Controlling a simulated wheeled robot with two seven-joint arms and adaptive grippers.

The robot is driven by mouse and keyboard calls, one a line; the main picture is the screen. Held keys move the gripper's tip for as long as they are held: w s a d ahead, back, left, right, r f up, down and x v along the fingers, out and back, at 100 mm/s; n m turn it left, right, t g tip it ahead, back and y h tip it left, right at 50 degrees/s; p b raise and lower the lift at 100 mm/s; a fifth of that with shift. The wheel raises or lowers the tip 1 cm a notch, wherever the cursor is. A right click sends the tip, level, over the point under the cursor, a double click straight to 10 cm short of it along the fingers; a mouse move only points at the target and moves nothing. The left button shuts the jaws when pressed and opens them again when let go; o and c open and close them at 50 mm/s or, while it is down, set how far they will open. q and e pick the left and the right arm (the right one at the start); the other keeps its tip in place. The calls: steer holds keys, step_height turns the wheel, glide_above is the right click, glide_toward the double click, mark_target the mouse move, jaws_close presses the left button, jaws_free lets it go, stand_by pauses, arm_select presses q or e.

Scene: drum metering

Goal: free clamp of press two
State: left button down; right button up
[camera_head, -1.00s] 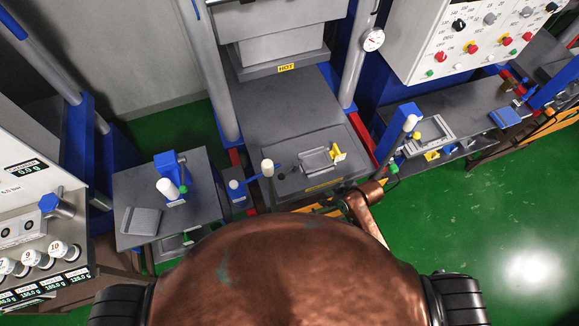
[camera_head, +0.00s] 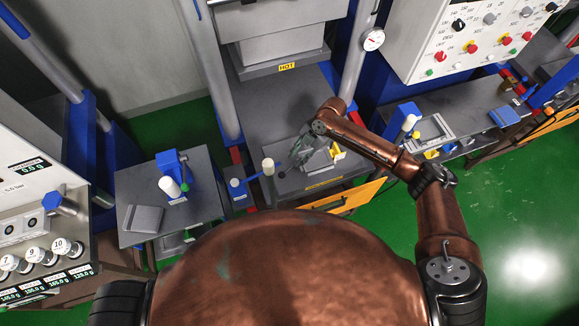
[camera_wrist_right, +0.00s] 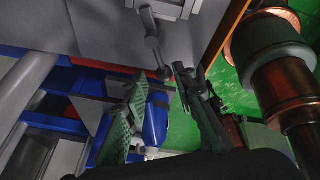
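The middle press, with a "HOT" label (camera_head: 287,66), has a dark grey bed (camera_head: 262,110); no press number is readable. A grey block (camera_head: 320,163) with a yellow part (camera_head: 337,151) lies near the bed's front edge, partly hidden by my right gripper (camera_head: 299,153). A white-topped post with a blue lever (camera_head: 268,168) stands just left of the gripper. In the right wrist view my right gripper (camera_wrist_right: 162,118) is open, fingers apart, with a blue part (camera_wrist_right: 156,121) showing between them; contact cannot be told. My left gripper is out of view.
A left side table (camera_head: 200,205) carries a blue clamp-like fixture (camera_head: 170,165) and a grey block (camera_head: 143,219). A right bench (camera_head: 465,107) carries a grey frame (camera_head: 432,133) and a white-topped blue fixture (camera_head: 404,118). An orange panel (camera_head: 345,197) lies below my right arm.

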mark_target(288, 169)
steer(key=p+x, duration=0.1)
steer(key=x, duration=0.6)
steer(key=shift+a+f+p, duration=0.15)
steer(key=shift+f+p, duration=0.1)
steer(key=shift+p, duration=0.1)
jaws_close()
stand_by(0.4)
